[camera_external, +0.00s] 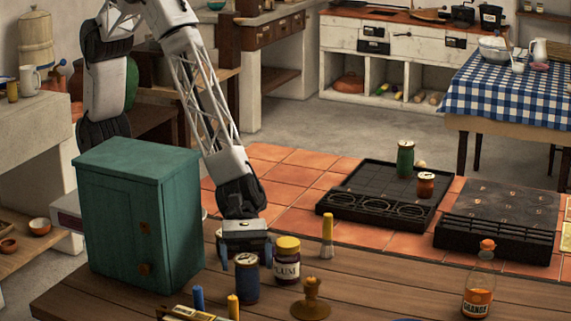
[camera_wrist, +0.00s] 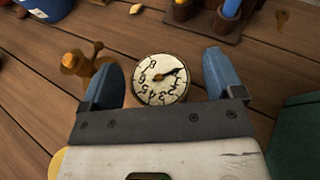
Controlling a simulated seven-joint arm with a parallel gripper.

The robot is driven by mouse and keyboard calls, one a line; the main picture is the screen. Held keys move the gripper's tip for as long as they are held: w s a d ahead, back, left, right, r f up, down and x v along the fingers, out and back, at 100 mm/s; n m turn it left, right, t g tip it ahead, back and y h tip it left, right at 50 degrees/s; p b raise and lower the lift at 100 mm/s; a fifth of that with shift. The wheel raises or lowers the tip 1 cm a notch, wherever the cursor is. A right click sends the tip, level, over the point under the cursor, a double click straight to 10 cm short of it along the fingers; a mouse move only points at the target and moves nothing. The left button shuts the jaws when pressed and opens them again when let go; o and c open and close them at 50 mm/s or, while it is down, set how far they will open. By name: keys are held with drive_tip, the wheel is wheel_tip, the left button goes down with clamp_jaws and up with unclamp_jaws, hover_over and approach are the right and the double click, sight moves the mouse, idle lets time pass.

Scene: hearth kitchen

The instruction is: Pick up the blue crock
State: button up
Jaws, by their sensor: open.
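In the wrist view my gripper (camera_wrist: 160,62) is open. A round pale top with dial-like numbers (camera_wrist: 160,79) shows between the fingers, nearer the left one. I cannot tell whether either finger touches it.
A teal cabinet (camera_external: 140,220) stands left. Blue (camera_external: 198,299) and yellow (camera_external: 233,307) upright pieces are in front.

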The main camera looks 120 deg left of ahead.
drive_tip(key=c, duration=1.6)
drive_tip(key=shift+r, duration=5.05)
